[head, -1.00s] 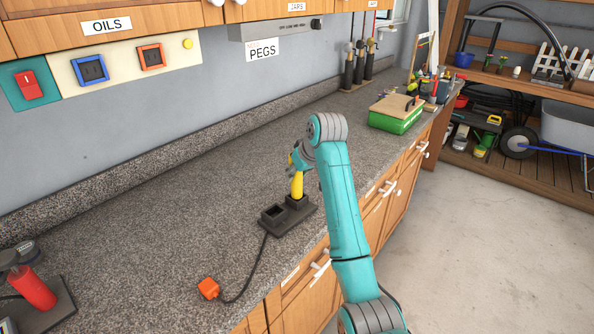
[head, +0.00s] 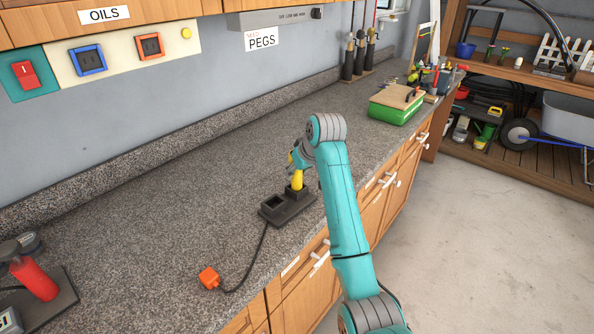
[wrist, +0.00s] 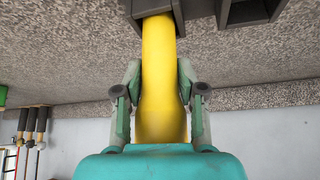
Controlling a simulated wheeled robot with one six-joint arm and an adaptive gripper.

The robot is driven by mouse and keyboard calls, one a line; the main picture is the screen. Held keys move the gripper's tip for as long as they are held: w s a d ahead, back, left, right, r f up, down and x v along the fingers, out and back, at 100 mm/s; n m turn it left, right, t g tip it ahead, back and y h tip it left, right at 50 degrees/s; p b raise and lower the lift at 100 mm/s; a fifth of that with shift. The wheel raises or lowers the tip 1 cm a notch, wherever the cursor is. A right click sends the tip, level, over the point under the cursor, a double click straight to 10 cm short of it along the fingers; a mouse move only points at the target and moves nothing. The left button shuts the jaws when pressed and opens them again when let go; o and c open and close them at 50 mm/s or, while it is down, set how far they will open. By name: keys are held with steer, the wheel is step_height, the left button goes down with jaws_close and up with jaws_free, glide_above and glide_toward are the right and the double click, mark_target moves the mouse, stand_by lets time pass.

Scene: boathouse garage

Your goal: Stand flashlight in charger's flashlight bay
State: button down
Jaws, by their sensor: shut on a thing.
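The yellow flashlight (head: 298,180) stands upright at the right bay of the dark charger (head: 272,214). Its lower end is inside that bay's raised walls. My gripper (head: 296,160) is shut on its upper part. In the wrist view, the flashlight (wrist: 160,75) runs between both fingers (wrist: 160,95) of my gripper, and its end enters the dark bay of the charger (wrist: 235,12). The charger's other bay, to the left in the head view, is empty. How deep the flashlight sits is hidden by the bay walls.
A black cable runs from the charger to an orange plug (head: 209,278) on the counter (head: 170,200). A green box (head: 395,108) is farther back. The counter left of the charger is clear.

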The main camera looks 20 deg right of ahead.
steer(key=shift+f, duration=0.2)
steer(key=c, duration=0.6)
jaws_free()
steer(key=v, duration=1.2)
